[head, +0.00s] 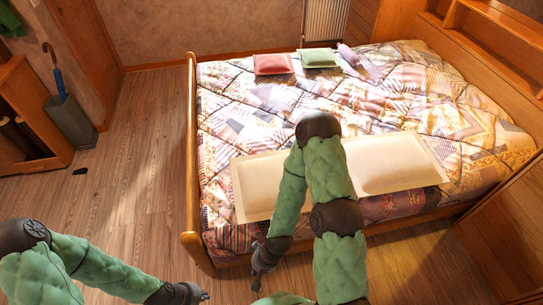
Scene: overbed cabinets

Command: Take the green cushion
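The green cushion (319,58) lies flat on the far side of the bed, between a red cushion and a small purple item. Nothing covers it. My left gripper (203,296) is low at the bottom of the view, over the floor left of the bed. My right gripper (258,284) hangs low beside the near edge of the bed. Both are far from the green cushion. Their fingers are too small and dark to tell open from shut.
The red cushion (273,64) and purple item (348,54) flank it. Two cream pillows (395,163) lie on the near side of the quilted bed (400,105). A wooden footboard (191,150) edges the bed's left.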

